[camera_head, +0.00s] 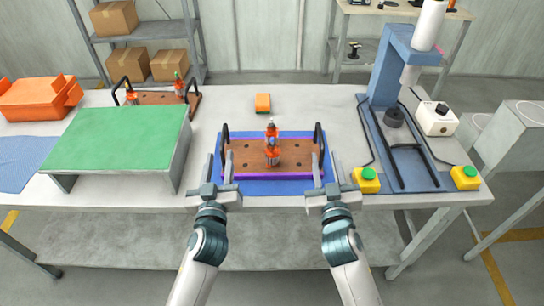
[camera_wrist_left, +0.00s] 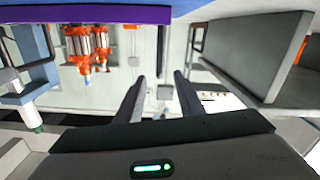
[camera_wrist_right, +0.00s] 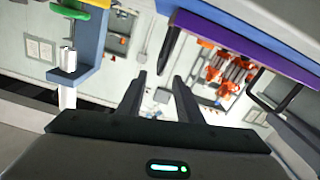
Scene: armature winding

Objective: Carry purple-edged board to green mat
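The purple-edged board (camera_head: 245,162) is brown with holes and lies on a blue mat (camera_head: 270,187) at the table's front middle. Orange-and-silver armatures (camera_head: 272,150) stand on it, and a black handle rises at each end. Its purple edge shows in the left wrist view (camera_wrist_left: 90,14) and right wrist view (camera_wrist_right: 245,47). The green mat (camera_head: 120,137) tops a raised grey stand at the left. My left gripper (camera_head: 220,160) is open by the board's left handle; my right gripper (camera_head: 326,160) is open by the right handle. Neither visibly holds anything.
Another board with armatures (camera_head: 155,98) sits behind the green mat. An orange bin (camera_head: 40,97) is at the far left and a small orange box (camera_head: 263,103) behind the board. A blue press (camera_head: 400,70) with yellow button boxes (camera_head: 366,180) stands right.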

